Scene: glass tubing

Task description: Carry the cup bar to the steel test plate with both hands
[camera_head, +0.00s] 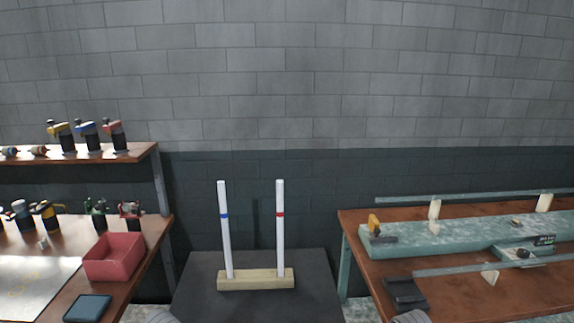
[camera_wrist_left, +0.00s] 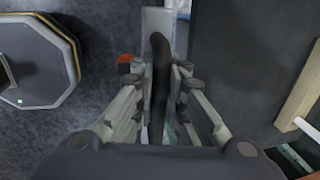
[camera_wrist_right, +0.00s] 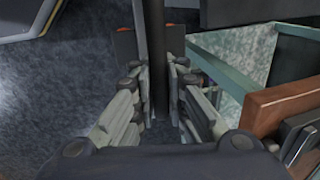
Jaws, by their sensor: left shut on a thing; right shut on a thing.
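The cup bar is out of the head view; only a dark, handle-like part of it shows in each wrist view. My left gripper (camera_wrist_left: 158,85) is shut on one dark part of the cup bar (camera_wrist_left: 159,60). My right gripper (camera_wrist_right: 159,85) is shut on another dark part (camera_wrist_right: 158,45). A small orange-red piece shows beside the fingers in both wrist views. The bar's full shape and its cups are hidden. The steel test plate seems to be the shiny pale sheet (camera_head: 35,280) on the left bench in the head view.
A red bin (camera_head: 114,258) and a dark blue pad (camera_head: 88,308) stand at the left bench's right edge. A dark stand (camera_head: 200,290) ahead carries a wooden block (camera_head: 256,281) with two white rods. The right bench (camera_head: 460,295) holds glass tubing and a greenish slab.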

